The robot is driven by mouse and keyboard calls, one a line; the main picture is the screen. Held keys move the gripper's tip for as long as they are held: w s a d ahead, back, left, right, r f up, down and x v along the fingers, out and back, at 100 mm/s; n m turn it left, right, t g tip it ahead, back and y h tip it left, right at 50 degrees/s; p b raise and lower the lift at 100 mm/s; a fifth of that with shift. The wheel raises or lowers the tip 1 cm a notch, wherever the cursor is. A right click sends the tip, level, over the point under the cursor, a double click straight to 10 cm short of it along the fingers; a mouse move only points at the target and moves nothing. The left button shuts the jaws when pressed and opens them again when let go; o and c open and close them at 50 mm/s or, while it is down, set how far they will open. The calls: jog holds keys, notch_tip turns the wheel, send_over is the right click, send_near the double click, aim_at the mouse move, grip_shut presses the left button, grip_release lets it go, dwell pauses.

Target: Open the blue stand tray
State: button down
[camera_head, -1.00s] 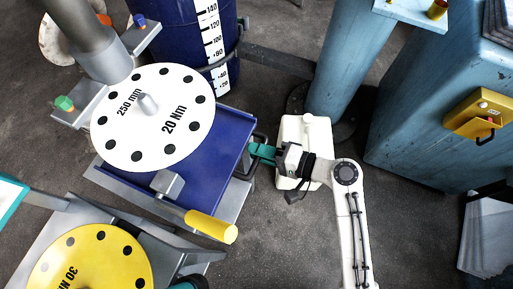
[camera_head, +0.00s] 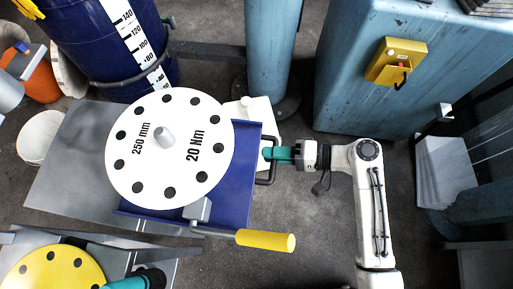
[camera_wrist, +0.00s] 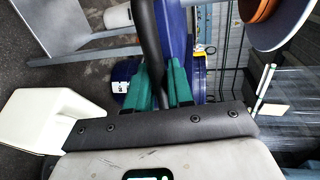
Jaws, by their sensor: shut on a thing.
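The blue tray (camera_head: 243,185) of the stand carries a white disc (camera_head: 145,165) marked 250 mm and 20 Nm. A dark handle (camera_head: 268,175) sticks out from the tray's right side. My gripper (camera_head: 270,153), with green fingers, is shut on this handle at the tray's right edge. In the wrist view, the fingers (camera_wrist: 163,88) close around the dark bar of the handle (camera_wrist: 147,35), and the blue tray edge (camera_wrist: 173,30) shows behind it. The grey stand plate (camera_head: 75,165) is bare to the left of the tray, so the tray sits drawn out to the right.
A yellow grip (camera_head: 265,241) juts out below the tray. A white canister (camera_head: 255,108) stands behind the handle, beside a blue post (camera_head: 269,50). A yellow disc (camera_head: 50,272) is at lower left. A blue cabinet (camera_head: 345,85) is behind my arm. Floor is free around my arm.

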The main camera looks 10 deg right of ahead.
jog(key=shift+f+v, duration=0.25)
jog(key=shift+v, duration=0.85)
jog(key=c, duration=1.2)
grip_release()
jog(key=b+v, duration=0.1)
jog(key=v, duration=0.9)
jog(key=shift+s+d, duration=0.1)
jog(key=shift+d, duration=0.25)
